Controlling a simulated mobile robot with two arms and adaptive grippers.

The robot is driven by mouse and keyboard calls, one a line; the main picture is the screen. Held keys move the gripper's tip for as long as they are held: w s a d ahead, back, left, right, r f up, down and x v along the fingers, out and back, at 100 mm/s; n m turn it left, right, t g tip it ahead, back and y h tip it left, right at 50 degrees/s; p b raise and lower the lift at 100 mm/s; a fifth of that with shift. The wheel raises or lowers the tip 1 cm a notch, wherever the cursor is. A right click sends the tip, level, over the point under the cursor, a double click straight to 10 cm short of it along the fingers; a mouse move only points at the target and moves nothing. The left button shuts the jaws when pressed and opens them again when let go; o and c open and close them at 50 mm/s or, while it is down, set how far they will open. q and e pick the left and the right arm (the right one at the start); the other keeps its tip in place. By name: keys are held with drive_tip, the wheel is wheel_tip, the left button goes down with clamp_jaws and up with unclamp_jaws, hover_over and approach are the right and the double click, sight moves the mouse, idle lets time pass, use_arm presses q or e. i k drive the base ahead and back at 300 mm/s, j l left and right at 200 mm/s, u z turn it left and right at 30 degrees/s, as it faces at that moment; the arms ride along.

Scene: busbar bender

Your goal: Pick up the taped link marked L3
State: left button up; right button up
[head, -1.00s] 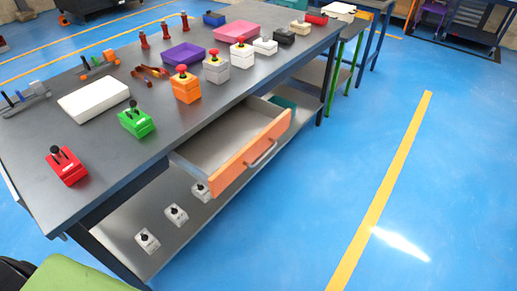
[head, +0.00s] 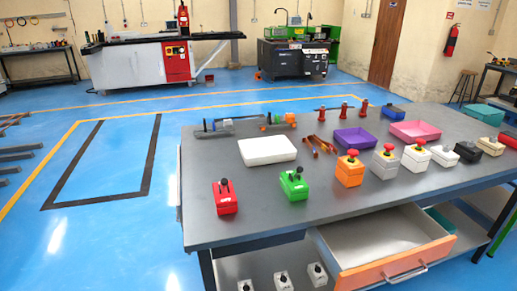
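Thin copper-brown pieces (head: 322,146) lie on the grey workbench (head: 270,212), between the white flat block and the purple tray. They may be links, but they are too small to show tape or an L3 mark. I cannot pick out the link marked L3 in the head view. Neither of my grippers is in view.
A white block (head: 267,150), red switch box (head: 225,196), green switch box (head: 294,184), orange button box (head: 350,171), purple tray (head: 356,138) and pink tray (head: 415,131) stand on the bench. An orange-fronted drawer (head: 395,265) sticks out open.

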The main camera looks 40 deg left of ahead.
sight(305, 140)
drive_tip(key=u, duration=0.7)
drive_tip(key=i+l, duration=0.2)
drive_tip(key=l, duration=0.15)
drive_tip(key=i+l+u, duration=0.15)
drive_tip(key=i+l, duration=0.2)
drive_tip(key=l, duration=0.35)
drive_tip(key=i+l+u, duration=0.1)
drive_tip(key=l, duration=0.25)
drive_tip(key=i+l, duration=0.25)
drive_tip(key=i+l+u, duration=0.15)
drive_tip(key=l, duration=0.35)
drive_tip(key=i+l, duration=0.15)
drive_tip(key=l, duration=0.2)
